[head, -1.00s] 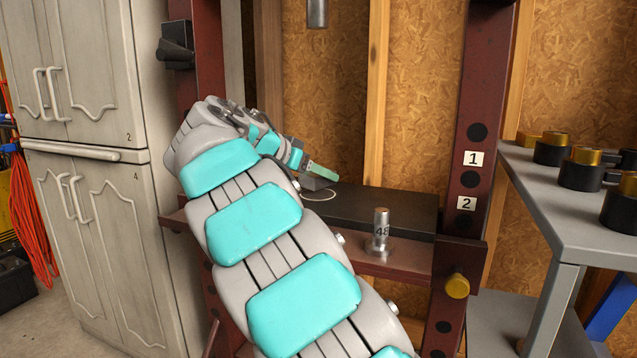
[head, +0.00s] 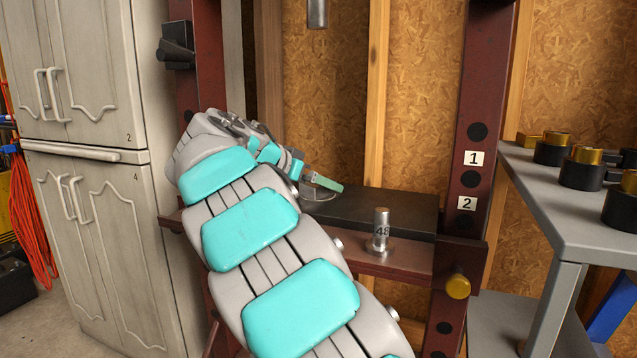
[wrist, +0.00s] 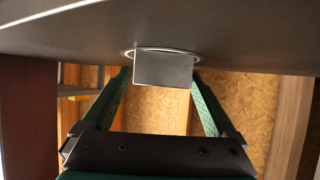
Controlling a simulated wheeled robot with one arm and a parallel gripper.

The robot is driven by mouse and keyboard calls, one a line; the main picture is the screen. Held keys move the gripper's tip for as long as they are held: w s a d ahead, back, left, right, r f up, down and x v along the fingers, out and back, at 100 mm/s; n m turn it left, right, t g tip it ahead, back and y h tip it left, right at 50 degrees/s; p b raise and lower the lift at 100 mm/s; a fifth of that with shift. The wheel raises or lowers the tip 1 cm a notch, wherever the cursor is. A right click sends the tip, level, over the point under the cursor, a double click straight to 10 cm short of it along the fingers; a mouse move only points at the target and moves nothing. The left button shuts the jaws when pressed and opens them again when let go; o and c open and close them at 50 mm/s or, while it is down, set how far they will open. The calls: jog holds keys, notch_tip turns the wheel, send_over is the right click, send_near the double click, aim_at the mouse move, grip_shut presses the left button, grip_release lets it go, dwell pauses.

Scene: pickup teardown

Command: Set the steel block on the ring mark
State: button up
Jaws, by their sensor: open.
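The steel block (wrist: 163,72) is a plain grey block in the wrist view, which shows the bench plate upside down at the top. Its base is on the dark plate inside the thin pale ring mark (wrist: 131,52), and the ring shows around its base. My gripper (wrist: 161,76) is open, with one green finger on each side of the block and a gap visible on both sides. In the head view, my gripper's green finger (head: 327,184) is above the ring mark (head: 318,197) at the plate's left part. The block is mostly hidden there.
The dark plate (head: 385,211) lies on the red press frame (head: 480,120). A steel cylinder marked 48 (head: 381,230) stands at its front right. A steel ram (head: 317,14) hangs above. A grey side table (head: 570,205) with black and brass parts is at right; cabinets (head: 80,180) are at left.

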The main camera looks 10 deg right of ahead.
jog(key=shift+r, duration=0.2)
jog(key=p+v, duration=0.1)
jog(key=v, duration=1)
jog(key=shift+s+a+r, duration=0.1)
jog(key=shift+a, duration=0.2)
jog(key=shift+s+a+r, duration=0.1)
jog(key=shift+a, duration=0.05)
jog(key=shift+s, duration=0.1)
